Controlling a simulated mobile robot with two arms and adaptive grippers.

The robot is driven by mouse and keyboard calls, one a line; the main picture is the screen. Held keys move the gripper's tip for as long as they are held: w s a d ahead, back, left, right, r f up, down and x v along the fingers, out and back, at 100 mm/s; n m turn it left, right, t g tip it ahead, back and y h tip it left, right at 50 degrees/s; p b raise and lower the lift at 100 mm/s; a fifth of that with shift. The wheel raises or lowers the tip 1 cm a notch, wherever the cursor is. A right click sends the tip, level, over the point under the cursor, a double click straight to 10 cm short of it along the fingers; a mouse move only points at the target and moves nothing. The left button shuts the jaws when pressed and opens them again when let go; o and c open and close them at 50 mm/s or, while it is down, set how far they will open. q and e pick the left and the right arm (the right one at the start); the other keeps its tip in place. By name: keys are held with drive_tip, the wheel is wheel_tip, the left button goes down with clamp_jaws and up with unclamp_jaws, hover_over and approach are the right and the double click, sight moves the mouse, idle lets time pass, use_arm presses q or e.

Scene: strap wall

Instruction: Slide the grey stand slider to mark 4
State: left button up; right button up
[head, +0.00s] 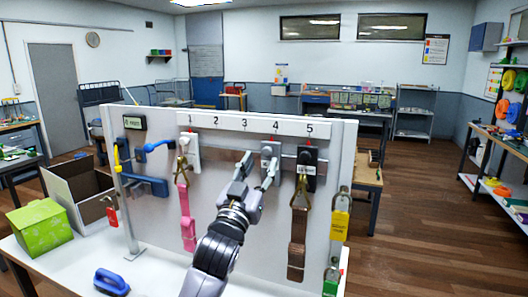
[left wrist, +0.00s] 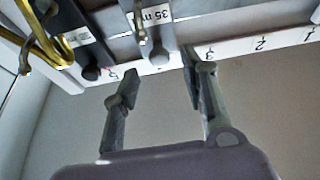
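The grey stand slider (head: 271,150) sits on the rail of the upright panel, just under mark 4 (head: 276,125) as seen in the head view. My left gripper (head: 260,163) is at the slider from the front. In the wrist view its fingers (left wrist: 160,72) are spread, one to each side of the slider's end, with gaps visible. Contact is unclear. My right gripper is not in view.
A black slider (head: 307,158) with a brown strap (head: 298,230) hangs under mark 5. A white slider (head: 189,150) with a pink strap (head: 187,210) is under mark 1. The rail between them and the grey slider's left is clear. A yellow padlock (head: 340,222) hangs right.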

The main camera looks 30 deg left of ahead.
sight(266, 153)
use_arm(q)
drive_tip(key=shift+p+x, duration=0.4)
drive_tip(key=shift+x, duration=1.35)
drive_tip(key=shift+c, duration=0.6)
clamp_jaws()
